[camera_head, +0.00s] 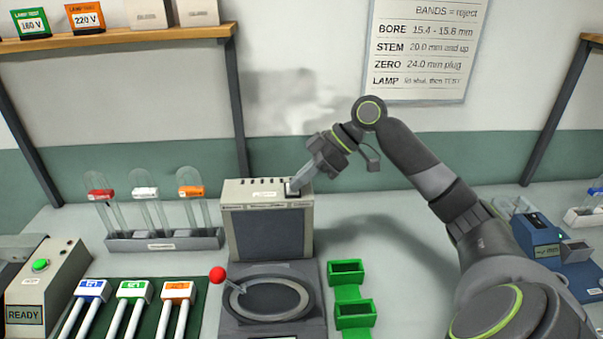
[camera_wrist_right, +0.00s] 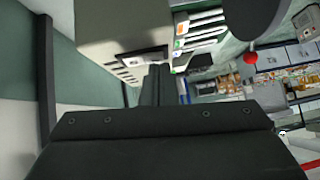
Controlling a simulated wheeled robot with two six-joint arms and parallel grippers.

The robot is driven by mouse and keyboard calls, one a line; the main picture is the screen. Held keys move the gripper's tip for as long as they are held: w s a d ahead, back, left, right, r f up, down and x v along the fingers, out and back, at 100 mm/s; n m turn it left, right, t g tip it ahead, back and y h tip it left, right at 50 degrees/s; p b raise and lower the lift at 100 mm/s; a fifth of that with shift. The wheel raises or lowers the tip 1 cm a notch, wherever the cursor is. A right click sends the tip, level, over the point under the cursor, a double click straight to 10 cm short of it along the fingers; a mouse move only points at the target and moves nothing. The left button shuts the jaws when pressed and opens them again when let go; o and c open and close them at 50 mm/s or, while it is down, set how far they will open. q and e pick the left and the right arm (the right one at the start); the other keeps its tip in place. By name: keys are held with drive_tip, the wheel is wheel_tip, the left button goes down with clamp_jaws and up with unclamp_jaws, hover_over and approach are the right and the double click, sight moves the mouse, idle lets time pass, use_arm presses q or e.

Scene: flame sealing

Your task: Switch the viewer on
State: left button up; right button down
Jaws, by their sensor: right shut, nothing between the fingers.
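The viewer (camera_head: 267,232) is a grey box with a dark front screen, standing upright on the bench against the wall side. A small dark switch (camera_head: 292,190) sits at the right end of its top. My right gripper (camera_head: 295,185) is shut and empty, with its tips at this switch; whether they touch it I cannot tell. In the right wrist view the shut fingers (camera_wrist_right: 156,82) reach the viewer's top (camera_wrist_right: 120,35) beside the pale-framed switch (camera_wrist_right: 140,60), partly covering it. The screen shows no glow. My left gripper is not in view.
A round plate with a red-knobbed lever (camera_head: 217,274) lies before the viewer. Green bins (camera_head: 346,270) stand to its right. A tube rack (camera_head: 165,241) and a READY box (camera_head: 45,285) stand left. A blue device (camera_head: 553,250) is at right.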

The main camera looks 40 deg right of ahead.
drive_tip(key=shift+s+f, duration=0.1)
drive_tip(key=shift+f, duration=0.25)
drive_tip(key=shift+r, duration=0.1)
drive_tip(key=shift+w+d+r, duration=0.15)
drive_tip(key=shift+w+r, duration=0.05)
drive_tip(key=shift+w, duration=0.1)
drive_tip(key=shift+w+d+p, duration=0.25)
drive_tip(key=shift+w+p, duration=0.1)
drive_tip(key=shift+w, duration=0.05)
drive_tip(key=shift+r, duration=0.2)
